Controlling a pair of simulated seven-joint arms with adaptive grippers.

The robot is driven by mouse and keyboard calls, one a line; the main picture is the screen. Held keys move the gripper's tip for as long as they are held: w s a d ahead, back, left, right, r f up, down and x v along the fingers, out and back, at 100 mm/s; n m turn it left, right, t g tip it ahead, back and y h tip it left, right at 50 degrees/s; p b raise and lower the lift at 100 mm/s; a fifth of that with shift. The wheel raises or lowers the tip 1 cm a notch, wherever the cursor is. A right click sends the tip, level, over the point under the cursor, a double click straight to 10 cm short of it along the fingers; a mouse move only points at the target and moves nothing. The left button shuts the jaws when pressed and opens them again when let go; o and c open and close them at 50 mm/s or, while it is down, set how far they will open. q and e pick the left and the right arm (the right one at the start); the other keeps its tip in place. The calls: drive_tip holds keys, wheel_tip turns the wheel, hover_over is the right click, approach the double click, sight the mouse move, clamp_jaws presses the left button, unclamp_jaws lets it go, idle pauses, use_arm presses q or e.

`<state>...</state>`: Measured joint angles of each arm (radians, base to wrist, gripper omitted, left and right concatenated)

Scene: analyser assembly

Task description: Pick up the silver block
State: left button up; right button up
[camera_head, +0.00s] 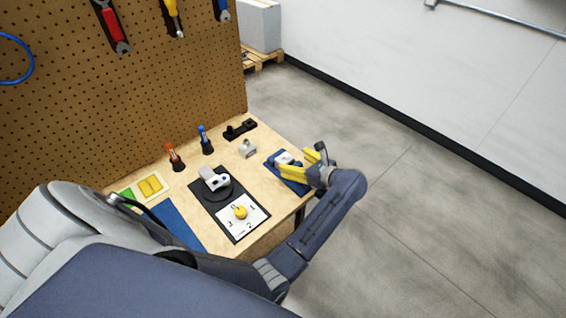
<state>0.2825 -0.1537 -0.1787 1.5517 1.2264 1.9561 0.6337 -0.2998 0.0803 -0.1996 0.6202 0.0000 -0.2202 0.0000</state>
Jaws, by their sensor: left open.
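A small silver block (247,148) stands on the wooden table (262,195), near its back right. Another whitish-silver piece (286,158) sits on a blue mat (285,178) at the table's right side, partly hidden by my left gripper. My left gripper (299,163) has yellow fingers and is open over this mat, to the right of and in front of the small silver block. I see nothing between the fingers, and cannot tell whether they touch the piece on the mat. My right gripper is not in view.
A black panel with a silver-white device (214,180) and a yellow knob (240,212) lies mid-table. An orange tool (174,157), a blue tool (205,140) and a black bracket (240,130) stand behind. A pegboard (130,95) rises behind.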

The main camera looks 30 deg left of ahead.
sight(282, 157)
use_arm(q)
drive_tip(key=shift+x, duration=3.7)
drive_tip(key=shift+s, duration=0.1)
drive_tip(key=c, duration=1.4)
drive_tip(key=shift+c, duration=0.5)
